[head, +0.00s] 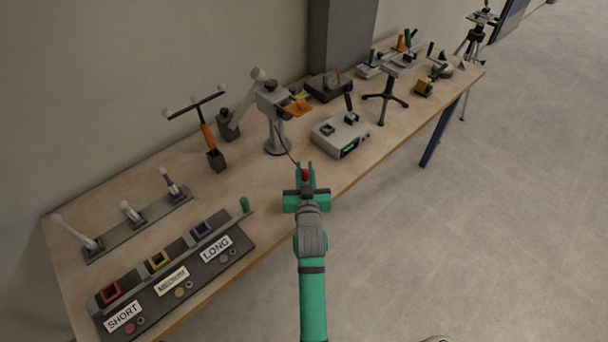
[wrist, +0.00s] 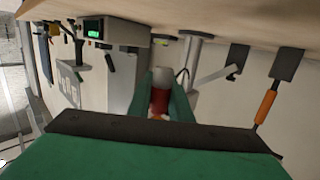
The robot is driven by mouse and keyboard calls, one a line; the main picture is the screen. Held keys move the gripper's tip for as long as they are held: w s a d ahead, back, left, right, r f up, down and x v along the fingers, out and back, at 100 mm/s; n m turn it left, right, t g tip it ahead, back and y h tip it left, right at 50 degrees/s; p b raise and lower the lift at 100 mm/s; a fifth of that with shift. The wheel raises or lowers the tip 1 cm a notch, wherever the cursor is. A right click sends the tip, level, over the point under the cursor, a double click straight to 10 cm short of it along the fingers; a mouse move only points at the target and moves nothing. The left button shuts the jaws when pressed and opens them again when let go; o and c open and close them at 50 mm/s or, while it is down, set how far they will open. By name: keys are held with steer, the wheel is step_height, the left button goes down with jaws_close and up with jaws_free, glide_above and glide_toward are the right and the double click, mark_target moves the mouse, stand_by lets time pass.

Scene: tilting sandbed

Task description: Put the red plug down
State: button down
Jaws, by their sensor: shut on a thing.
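My gripper (head: 305,168) is shut on the red plug (head: 305,175), near the front edge of the workbench (head: 250,178). Only a little of the plug shows between the green fingers in the head view. In the wrist view the red plug (wrist: 159,101) sits between the two fingers, with a pale grey part beyond it. A thin dark cord (head: 286,146) runs from the grey stand (head: 277,140) towards my gripper. I cannot tell whether the plug touches the bench.
A grey box with a green display (head: 341,135) stands to the right. A labelled panel with coloured square sockets (head: 175,280) lies front left, with a green peg (head: 245,205) near its right end.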

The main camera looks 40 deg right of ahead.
steer(key=w+f, duration=0.1)
steer(key=w+d+f, duration=0.1)
steer(key=f, duration=0.1)
steer(key=shift+w+d+f, duration=0.2)
steer(key=shift+w, duration=0.05)
steer(key=shift+f, duration=1.55)
steer(key=shift+f, duration=0.25)
steer(key=c, duration=1.6)
jaws_free()
steer(key=shift+r, duration=0.15)
